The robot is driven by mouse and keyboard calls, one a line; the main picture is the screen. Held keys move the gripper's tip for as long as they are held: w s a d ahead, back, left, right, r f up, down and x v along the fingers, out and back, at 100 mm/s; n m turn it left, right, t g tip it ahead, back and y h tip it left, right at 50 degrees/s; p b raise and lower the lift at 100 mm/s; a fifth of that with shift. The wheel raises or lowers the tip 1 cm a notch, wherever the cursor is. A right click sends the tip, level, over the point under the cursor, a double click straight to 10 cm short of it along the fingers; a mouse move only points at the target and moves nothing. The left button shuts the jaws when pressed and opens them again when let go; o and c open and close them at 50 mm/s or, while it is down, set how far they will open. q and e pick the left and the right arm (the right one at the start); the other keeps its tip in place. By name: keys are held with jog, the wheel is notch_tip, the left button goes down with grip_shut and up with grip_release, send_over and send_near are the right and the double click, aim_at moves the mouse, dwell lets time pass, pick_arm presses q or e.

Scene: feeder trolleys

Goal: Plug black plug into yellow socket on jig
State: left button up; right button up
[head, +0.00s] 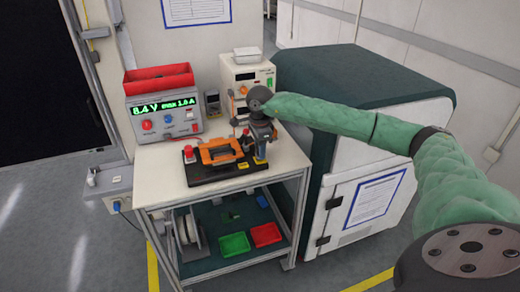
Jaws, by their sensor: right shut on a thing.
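The jig (205,179) is a black base with an orange frame, and it sits on the white trolley top. A small yellow part, which looks like the yellow socket (260,160), shows at the jig's right end. My right gripper (258,148) points down over that end, right above the yellow part. It is shut on a dark thing, apparently the black plug, which is mostly hidden by the gripper. I cannot tell whether plug and socket touch. My left gripper is out of view.
A power supply (164,118) with a red bin (158,79) stands at the back left. Another instrument (243,74) stands behind the gripper. A red button (189,151) is on the jig's left. Green (234,244) and red (266,234) trays lie on the lower shelf. A dark-topped cabinet (350,72) stands right.

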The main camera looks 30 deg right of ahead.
jog(key=shift+b, duration=0.6)
dwell(1.0)
jog(key=shift+f+b, duration=0.45)
jog(key=shift+f, duration=0.15)
jog(key=o, duration=1)
jog(key=shift+r, duration=0.15)
notch_tip(320, 180, up, 6)
jog(key=shift+r+b, duration=0.2)
jog(key=shift+b, duration=0.8)
jog(key=shift+r, duration=0.6)
